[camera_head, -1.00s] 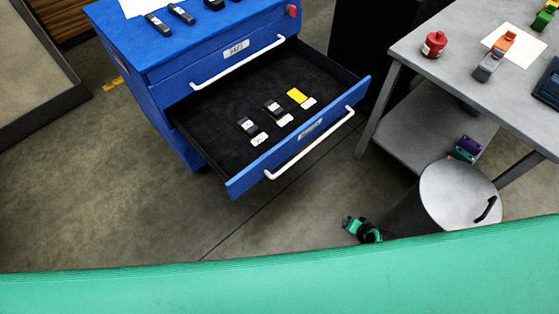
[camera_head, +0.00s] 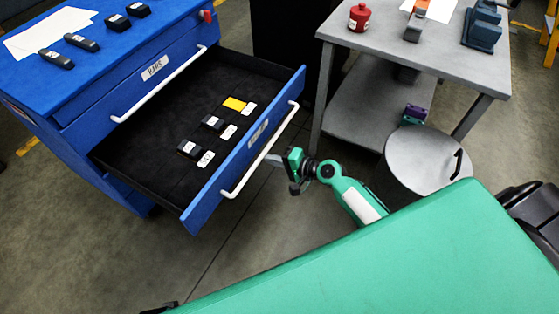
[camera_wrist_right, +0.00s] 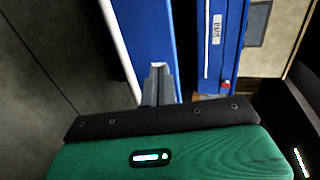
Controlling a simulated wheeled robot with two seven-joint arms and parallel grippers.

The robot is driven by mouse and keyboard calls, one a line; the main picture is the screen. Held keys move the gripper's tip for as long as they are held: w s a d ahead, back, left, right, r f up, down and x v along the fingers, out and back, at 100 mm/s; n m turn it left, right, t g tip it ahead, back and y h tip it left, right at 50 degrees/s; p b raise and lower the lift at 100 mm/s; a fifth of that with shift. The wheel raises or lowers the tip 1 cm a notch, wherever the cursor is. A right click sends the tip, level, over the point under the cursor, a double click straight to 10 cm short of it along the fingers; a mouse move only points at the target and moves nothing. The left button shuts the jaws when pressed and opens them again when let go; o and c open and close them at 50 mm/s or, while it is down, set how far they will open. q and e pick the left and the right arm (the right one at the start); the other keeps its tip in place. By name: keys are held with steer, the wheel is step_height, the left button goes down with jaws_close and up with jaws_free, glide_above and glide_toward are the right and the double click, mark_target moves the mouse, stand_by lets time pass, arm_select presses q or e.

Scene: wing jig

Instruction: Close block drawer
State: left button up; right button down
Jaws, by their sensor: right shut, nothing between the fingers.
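The open drawer (camera_head: 202,211) of the blue cabinet (camera_head: 110,68) is pulled far out. Its front has a white bar handle (camera_head: 262,152) and a small label. Inside on the dark lining lie two black blocks and a yellow block (camera_head: 234,103), each beside a white tag. My right gripper (camera_head: 275,160) is shut and empty, just outside the drawer front near the handle. In the right wrist view its fingers (camera_wrist_right: 158,84) overlap the blue drawer front (camera_wrist_right: 146,35); contact cannot be told. My left gripper is not recognisable in view.
The upper drawer, labelled BARS (camera_head: 155,68), is shut. Black pieces and paper lie on the cabinet top. A grey table (camera_head: 450,55) with a red container (camera_head: 359,17) stands to the right. A grey round-topped bin (camera_head: 425,160) stands by my right arm.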

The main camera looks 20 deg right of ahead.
mark_target(242, 150)
steer(key=x, duration=0.7)
steer(key=shift+w+a+r, duration=0.2)
steer(key=shift+w+r, duration=0.05)
steer(key=shift+r, duration=0.05)
arm_select(q)
steer(key=shift+s+a+f, duration=0.1)
steer(key=shift+s+f, duration=0.1)
steer(key=shift+f, duration=0.65)
arm_select(e)
steer(key=shift+w+a, duration=0.35)
steer(key=shift+w, duration=0.05)
